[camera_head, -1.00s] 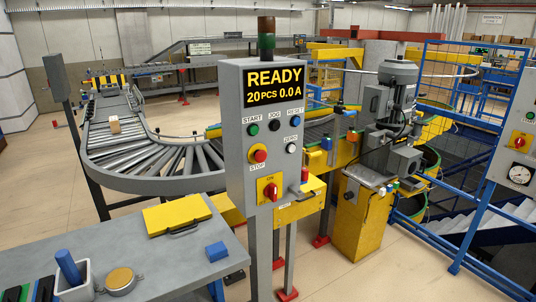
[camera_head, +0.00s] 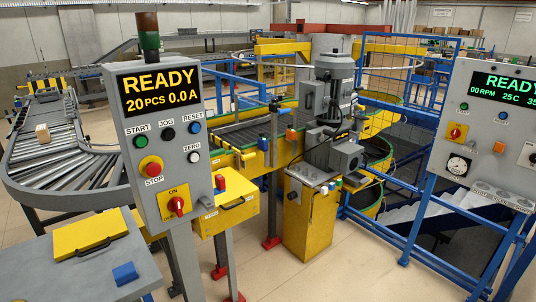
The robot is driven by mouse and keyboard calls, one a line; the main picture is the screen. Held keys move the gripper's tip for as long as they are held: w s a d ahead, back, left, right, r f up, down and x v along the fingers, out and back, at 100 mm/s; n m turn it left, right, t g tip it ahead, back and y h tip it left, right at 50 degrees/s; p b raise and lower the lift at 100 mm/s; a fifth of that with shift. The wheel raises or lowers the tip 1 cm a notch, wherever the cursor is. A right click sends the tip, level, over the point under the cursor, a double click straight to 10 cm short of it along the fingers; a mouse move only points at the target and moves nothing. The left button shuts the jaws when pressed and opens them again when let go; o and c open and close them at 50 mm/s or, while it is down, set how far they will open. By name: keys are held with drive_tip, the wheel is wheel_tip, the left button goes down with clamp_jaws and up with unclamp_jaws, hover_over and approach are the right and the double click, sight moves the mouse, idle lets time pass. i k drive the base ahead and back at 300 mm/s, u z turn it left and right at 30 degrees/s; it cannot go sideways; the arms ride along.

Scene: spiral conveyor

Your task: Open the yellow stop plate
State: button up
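A flat yellow plate with a dark handle (camera_head: 90,235) lies on the grey table at the lower left. A yellow box with a dark handle and a red knob on top (camera_head: 226,205) sits just right of the READY panel. Another yellow piece with dark marks (camera_head: 42,83) crosses the far end of the roller conveyor. I cannot tell which of these is the stop plate. My gripper is not in view.
The READY control panel (camera_head: 163,140) stands in front of the curved roller conveyor (camera_head: 65,182), which carries a small carton (camera_head: 43,133). A yellow-based motor unit (camera_head: 308,222) stands at centre. Blue railing and a second panel (camera_head: 488,145) bound the right. Floor at lower centre is clear.

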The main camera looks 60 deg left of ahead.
sight(220, 142)
drive_tip(key=i, duration=0.5)
drive_tip(key=u, duration=2.45)
drive_tip(key=k, duration=0.45)
drive_tip(key=u, duration=0.35)
drive_tip(key=i, duration=0.5)
drive_tip(key=u, duration=0.15)
